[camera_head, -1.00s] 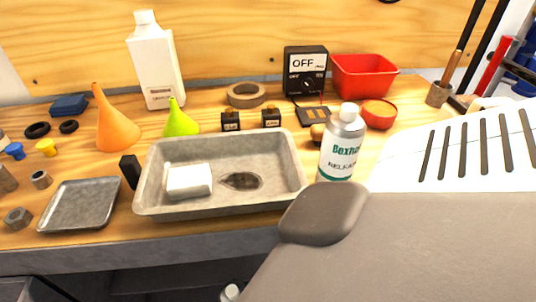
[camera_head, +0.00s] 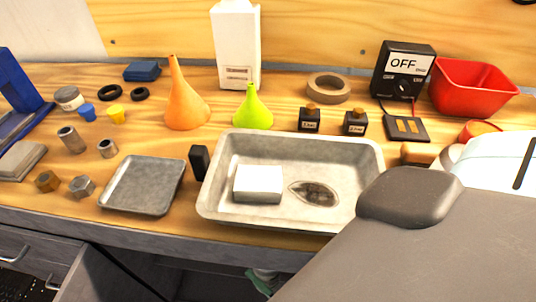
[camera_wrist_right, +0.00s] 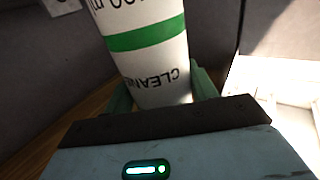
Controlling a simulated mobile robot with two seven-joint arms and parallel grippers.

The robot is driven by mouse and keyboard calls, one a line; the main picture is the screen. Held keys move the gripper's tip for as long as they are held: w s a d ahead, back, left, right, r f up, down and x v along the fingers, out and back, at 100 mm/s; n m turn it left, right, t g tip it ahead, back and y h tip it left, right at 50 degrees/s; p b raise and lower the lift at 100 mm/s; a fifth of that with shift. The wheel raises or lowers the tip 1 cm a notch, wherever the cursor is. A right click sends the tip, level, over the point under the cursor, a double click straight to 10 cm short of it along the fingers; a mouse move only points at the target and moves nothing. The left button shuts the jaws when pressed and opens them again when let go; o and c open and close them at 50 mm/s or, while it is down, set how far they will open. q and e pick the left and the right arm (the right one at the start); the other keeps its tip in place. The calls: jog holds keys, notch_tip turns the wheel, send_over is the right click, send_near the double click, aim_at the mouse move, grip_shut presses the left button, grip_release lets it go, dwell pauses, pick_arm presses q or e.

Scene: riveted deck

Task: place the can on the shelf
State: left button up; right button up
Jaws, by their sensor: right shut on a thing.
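In the right wrist view a white can (camera_wrist_right: 150,60) with a green band and dark lettering stands between the fingers of my right gripper (camera_wrist_right: 160,90), which is shut on it. Its top is cut off by the picture edge. In the head view a small green piece of my right gripper (camera_head: 262,281) shows low in front of the bench, mostly hidden by my arm; the held can cannot be made out clearly there. I cannot clearly pick out a shelf; the space below the bench top is dark. My left gripper is not in view.
Grey drawers (camera_head: 45,255) stand below at left. My arm covers the lower right.

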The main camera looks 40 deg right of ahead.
pick_arm(q)
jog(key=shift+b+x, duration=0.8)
jog(key=shift+b, duration=0.2)
pick_arm(e)
jog(key=w+d+f, duration=0.2)
jog(key=w+d, duration=0.1)
jog(key=w, duration=0.4)
jog(key=w+d+f, duration=0.2)
jog(key=w+d, duration=0.1)
jog(key=w, duration=0.4)
jog(key=shift+w+f, duration=0.25)
jog(key=shift+f, duration=0.15)
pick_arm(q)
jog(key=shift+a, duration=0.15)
pick_arm(e)
jog(key=shift+f, duration=0.2)
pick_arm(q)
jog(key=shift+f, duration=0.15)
pick_arm(e)
jog(key=o, duration=1.2)
